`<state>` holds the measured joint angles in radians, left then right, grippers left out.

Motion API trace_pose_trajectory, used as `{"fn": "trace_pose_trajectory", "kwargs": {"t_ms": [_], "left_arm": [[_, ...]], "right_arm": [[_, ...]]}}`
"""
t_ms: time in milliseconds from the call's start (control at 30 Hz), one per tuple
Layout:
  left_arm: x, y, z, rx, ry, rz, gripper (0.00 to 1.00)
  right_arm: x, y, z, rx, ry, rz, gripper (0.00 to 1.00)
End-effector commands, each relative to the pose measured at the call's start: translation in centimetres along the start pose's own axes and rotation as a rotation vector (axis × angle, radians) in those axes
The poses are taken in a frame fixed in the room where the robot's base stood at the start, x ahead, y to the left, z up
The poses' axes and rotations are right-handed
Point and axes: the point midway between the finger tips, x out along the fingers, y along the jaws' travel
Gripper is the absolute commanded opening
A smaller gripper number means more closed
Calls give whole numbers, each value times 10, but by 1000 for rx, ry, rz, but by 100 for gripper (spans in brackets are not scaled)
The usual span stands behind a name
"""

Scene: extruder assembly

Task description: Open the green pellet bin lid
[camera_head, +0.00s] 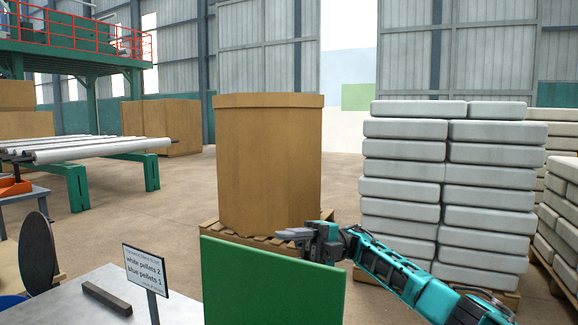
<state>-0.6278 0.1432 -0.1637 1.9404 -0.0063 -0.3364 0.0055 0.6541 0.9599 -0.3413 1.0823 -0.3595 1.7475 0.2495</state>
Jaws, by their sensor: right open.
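A flat green panel (270,285), which looks like the green pellet bin lid, stands steeply raised at the bottom middle of the head view. Its lower part runs out of the picture, and the bin below it is not visible. My right gripper (291,234) is at the panel's top edge, right of its middle, with its fingers pointing left. It is open and holds nothing that I can see. I cannot tell whether it touches the panel. My left gripper is not in view.
A grey table (85,308) with a dark bar (107,299) and a pellet sign (146,269) is at lower left, near a dark round disc (37,254). A large cardboard box (268,165) stands behind the panel. Stacked white sacks (445,190) stand at right.

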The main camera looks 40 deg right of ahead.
Motion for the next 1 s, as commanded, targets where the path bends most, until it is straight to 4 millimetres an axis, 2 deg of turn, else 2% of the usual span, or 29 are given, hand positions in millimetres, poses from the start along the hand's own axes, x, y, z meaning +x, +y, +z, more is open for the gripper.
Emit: {"fn": "trace_pose_trajectory", "kwargs": {"t_ms": [33,100,133,200,433,500,533,567,600,800,1000], "left_arm": [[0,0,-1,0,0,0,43],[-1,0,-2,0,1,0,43],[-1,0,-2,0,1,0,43],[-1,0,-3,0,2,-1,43],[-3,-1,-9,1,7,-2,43],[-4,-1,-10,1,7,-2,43],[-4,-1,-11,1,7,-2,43],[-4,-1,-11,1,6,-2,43],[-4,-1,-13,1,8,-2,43],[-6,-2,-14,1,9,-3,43],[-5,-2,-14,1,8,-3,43]], "right_arm": [[3,15,-2,-11,2,5,40],[6,33,-4,-15,2,7,42],[8,41,-5,-18,2,9,51],[12,60,-7,-21,1,11,76],[25,118,-14,-21,-2,12,76],[28,135,-16,-19,-2,12,76],[30,142,-16,-20,-2,13,72],[31,148,-17,-19,-2,12,46],[33,155,-18,-19,-1,12,40],[39,175,-19,-9,0,9,40],[41,180,-19,-5,0,7,40]]}}
